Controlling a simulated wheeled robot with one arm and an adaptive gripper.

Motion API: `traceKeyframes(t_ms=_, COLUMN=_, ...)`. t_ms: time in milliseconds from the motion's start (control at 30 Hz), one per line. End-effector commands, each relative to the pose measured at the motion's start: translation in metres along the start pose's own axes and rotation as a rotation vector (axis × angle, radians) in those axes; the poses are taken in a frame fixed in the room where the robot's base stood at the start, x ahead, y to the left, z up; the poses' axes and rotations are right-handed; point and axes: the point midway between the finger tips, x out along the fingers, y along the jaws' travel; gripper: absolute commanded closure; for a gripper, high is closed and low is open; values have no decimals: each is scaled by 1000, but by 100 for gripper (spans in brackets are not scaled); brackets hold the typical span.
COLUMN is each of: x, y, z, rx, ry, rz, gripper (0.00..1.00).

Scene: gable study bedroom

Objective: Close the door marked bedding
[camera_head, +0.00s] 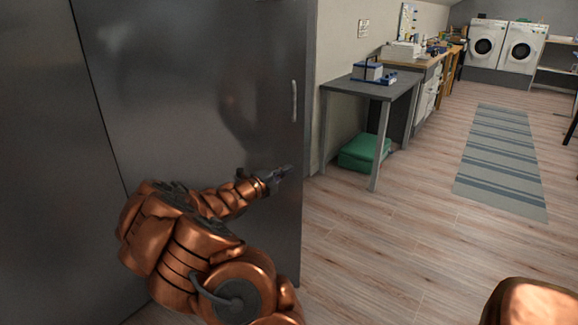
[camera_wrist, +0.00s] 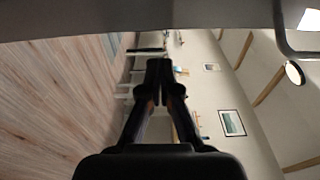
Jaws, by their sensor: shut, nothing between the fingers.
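A tall dark grey metal door (camera_head: 200,90) fills the left half of the head view, with a vertical bar handle (camera_head: 294,100) near its right edge. No bedding mark is readable, and I cannot tell how far the door stands from its frame. My gripper (camera_head: 284,174) is in front of the door's lower right part, below the handle, with its fingers together and empty. I cannot tell whether it touches the door. In the wrist view the closed fingers (camera_wrist: 160,75) point ahead, and a grey panel runs along the top with a handle-like bar (camera_wrist: 284,42) at right.
A grey side table (camera_head: 372,88) with a blue box stands right of the door, a green bundle (camera_head: 363,152) beneath it. A workbench and two white washers (camera_head: 505,45) are farther back. The wooden floor is clear up to a striped rug (camera_head: 502,155).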

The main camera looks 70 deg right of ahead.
Motion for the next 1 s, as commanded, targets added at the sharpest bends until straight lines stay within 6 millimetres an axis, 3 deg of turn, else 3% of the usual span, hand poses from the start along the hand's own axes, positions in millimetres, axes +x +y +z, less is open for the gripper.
traceKeyframes(t_ms=200, x=25, y=3, z=0, rx=0, ry=1, rz=2, gripper=100)
traceKeyframes(t_ms=500, x=43, y=3, z=22, rx=0, ry=-1, rz=4, gripper=100)
traceKeyframes(t_ms=1000, x=49, y=0, z=30, rx=0, ry=-3, rz=1, gripper=100)
